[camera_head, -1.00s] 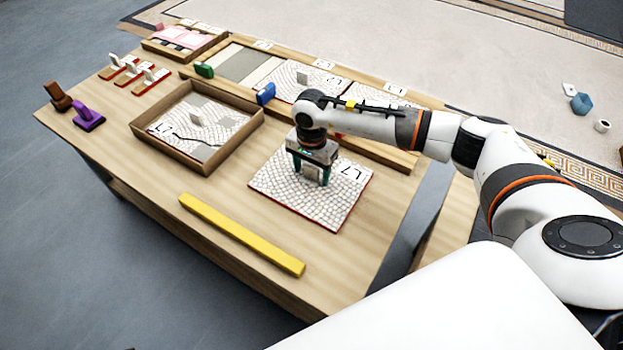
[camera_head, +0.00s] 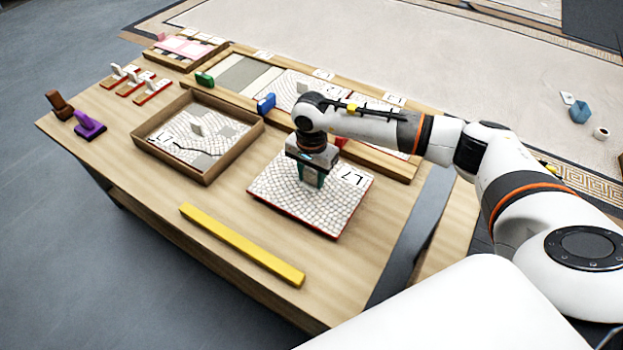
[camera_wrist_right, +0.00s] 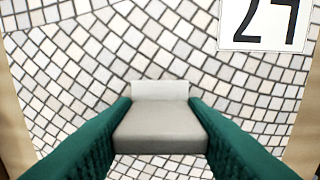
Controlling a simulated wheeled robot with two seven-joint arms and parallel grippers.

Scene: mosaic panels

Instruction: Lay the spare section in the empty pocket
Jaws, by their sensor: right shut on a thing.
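A square mosaic section marked L7 (camera_head: 285,196), with pale cobble-like tiles and a red edge, is at the middle right of the table. My right gripper (camera_head: 312,182) is over it, shut on its grey block handle (camera_wrist_right: 160,130). I cannot tell whether the section is clear of the table. A long wooden frame (camera_head: 402,170) runs along the back. It holds pale mosaic sections at its right part, and a bare grey area (camera_head: 243,73) lies towards its left end. My left gripper is out of view.
A wooden box (camera_head: 206,178) holds a mosaic section with a dark crack line. A yellow bar (camera_head: 240,244) lies at the front. Blue (camera_head: 266,103) and green (camera_head: 204,79) blocks sit at the long frame's front edge. Purple (camera_head: 89,125) and brown (camera_head: 60,103) tools stand at the left.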

